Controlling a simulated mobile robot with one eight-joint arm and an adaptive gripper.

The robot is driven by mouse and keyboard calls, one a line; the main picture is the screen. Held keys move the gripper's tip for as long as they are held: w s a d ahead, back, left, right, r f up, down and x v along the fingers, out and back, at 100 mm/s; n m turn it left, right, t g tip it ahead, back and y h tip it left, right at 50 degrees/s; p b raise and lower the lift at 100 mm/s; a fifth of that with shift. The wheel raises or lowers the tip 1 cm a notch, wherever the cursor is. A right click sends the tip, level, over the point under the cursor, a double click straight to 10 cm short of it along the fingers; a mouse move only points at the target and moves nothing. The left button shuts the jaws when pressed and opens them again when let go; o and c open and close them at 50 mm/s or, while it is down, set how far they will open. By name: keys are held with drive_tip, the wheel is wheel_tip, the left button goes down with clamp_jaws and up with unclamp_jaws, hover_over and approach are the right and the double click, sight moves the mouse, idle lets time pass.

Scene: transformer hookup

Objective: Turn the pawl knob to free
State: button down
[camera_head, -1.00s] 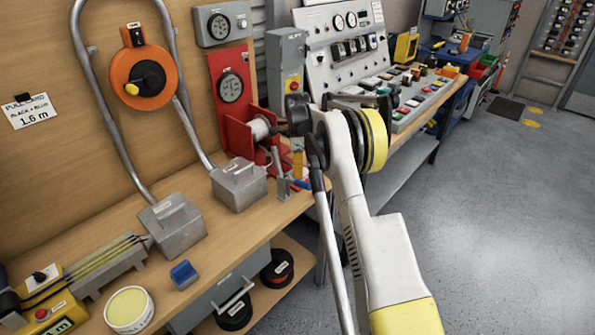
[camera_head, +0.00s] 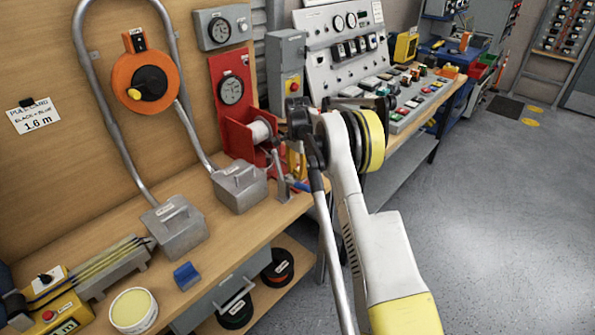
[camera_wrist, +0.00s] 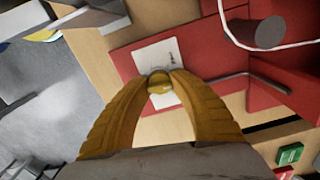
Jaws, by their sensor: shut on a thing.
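A red winch stand (camera_head: 238,135) with a pale spool (camera_head: 260,130) stands at the bench's right end. Its red base also fills the right of the wrist view (camera_wrist: 215,72). My gripper (camera_wrist: 160,82) is shut on a small yellowish knob (camera_wrist: 161,84), which I take to be the pawl knob. The knob sits over a white label plate (camera_wrist: 150,58) on the red base, and the fingertips hide its sides. Its setting cannot be read. In the head view my gripper (camera_head: 296,165) is low at the stand's right side, partly hidden by my arm, and the knob does not show.
A grey crank-like bar (camera_wrist: 245,80) lies close right of my fingers, with a grey cylinder (camera_wrist: 270,32) beyond. Two grey metal boxes (camera_head: 240,186) stand on the bench to the left. A control console (camera_head: 410,110) stands behind my arm.

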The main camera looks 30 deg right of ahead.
drive_tip(key=n, duration=0.5)
drive_tip(key=shift+n+p, duration=0.3)
drive_tip(key=shift+p, duration=0.1)
drive_tip(key=n, duration=0.4)
drive_tip(key=shift+n, duration=0.4)
drive_tip(key=c, duration=1.1)
unclamp_jaws()
drive_tip(key=shift+o, duration=0.2)
drive_tip(key=shift+r, duration=0.1)
wheel_tip(320, 180, up, 12)
